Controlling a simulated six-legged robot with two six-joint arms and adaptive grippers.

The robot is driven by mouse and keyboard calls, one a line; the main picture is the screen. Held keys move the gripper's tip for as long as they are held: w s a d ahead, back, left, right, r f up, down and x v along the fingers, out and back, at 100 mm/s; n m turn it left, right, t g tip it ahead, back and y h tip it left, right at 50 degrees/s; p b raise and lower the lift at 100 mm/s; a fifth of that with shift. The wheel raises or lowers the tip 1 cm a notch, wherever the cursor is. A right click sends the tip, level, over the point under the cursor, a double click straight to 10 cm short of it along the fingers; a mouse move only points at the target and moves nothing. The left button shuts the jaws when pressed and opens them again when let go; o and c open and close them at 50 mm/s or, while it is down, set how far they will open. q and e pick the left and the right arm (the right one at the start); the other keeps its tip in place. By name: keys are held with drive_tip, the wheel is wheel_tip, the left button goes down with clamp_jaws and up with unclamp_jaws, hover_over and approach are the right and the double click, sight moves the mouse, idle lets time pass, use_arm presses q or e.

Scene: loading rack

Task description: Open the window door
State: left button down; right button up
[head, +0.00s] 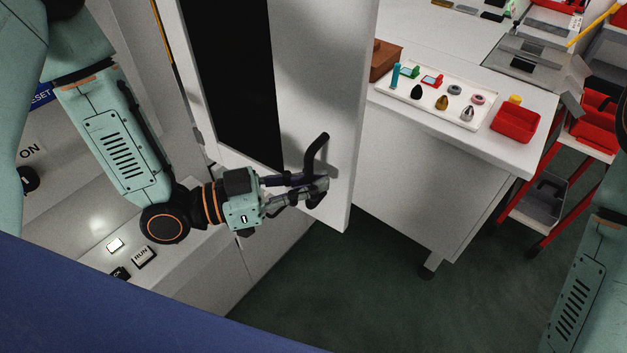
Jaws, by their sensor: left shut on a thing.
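The window door (335,75) is a light grey panel with a dark window pane (235,70). It stands swung out at an angle from the machine (205,245) on the left. A black curved handle (321,152) sits near the door's lower right edge. My left gripper (318,186) comes in from the left and is shut on the handle's lower part, with its fingers hiding some of it. My right gripper is out of view; only part of my right arm shows at the right edge.
Behind the door is a white table (535,155) with a white tray (390,92) of small objects, a red bin (516,124) and a brown box (383,62). A red-framed rack (547,225) stands at right. Green floor (370,290) is clear in front. Machine buttons (144,256) are at lower left.

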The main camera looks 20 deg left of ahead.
use_arm(q)
drive_tip(key=shift+s+a+r, duration=0.25)
drive_tip(key=shift+s+a, duration=0.1)
drive_tip(key=shift+w+d+f, duration=0.15)
drive_tip(key=shift+w+d, duration=0.15)
drive_tip(key=shift+w, duration=0.2)
drive_tip(key=c, duration=1.4)
unclamp_jaws()
drive_tip(key=shift+s+a, duration=0.35)
drive_tip(key=shift+s, duration=0.05)
drive_tip(key=shift+w+d+f, duration=0.1)
drive_tip(key=shift+w+d, duration=0.15)
drive_tip(key=shift+d, duration=0.05)
drive_tip(key=v, duration=0.7)
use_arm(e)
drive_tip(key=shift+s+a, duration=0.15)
use_arm(q)
drive_tip(key=shift+s+a, duration=0.1)
drive_tip(key=shift+a, duration=0.1)
drive_tip(key=shift+s+a, duration=0.1)
drive_tip(key=shift+s, duration=0.05)
